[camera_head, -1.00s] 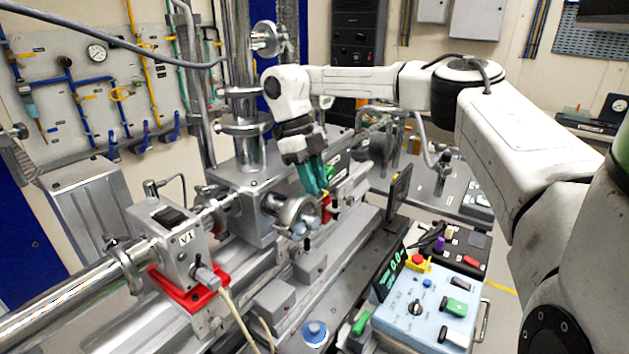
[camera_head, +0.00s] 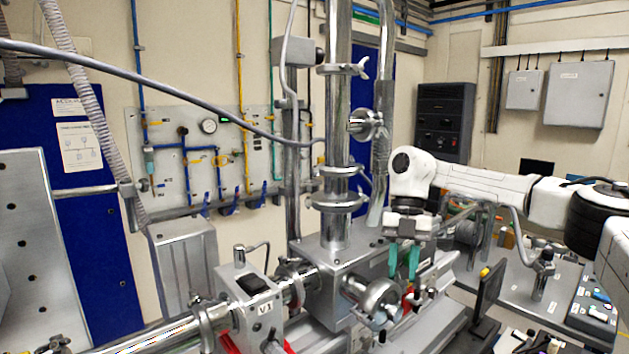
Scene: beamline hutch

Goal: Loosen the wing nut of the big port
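The big port (camera_head: 378,294) is a round metal flange with a clamp on the front of the steel chamber (camera_head: 322,270), right of the box marked V1. The clamp's wing nut is too small to make out clearly. My gripper (camera_head: 403,275) hangs pointing down just right of the port, with two green fingers. The fingers look apart, with a gap between them, and I see nothing held. Whether a fingertip touches the clamp I cannot tell.
The V1 valve box (camera_head: 246,304) stands left of the port on the beam pipe (camera_head: 150,335). A vertical pipe (camera_head: 335,220) rises from the chamber. A dark screen (camera_head: 490,290) stands right of my gripper. A blue-piped gas panel (camera_head: 200,150) is on the back wall.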

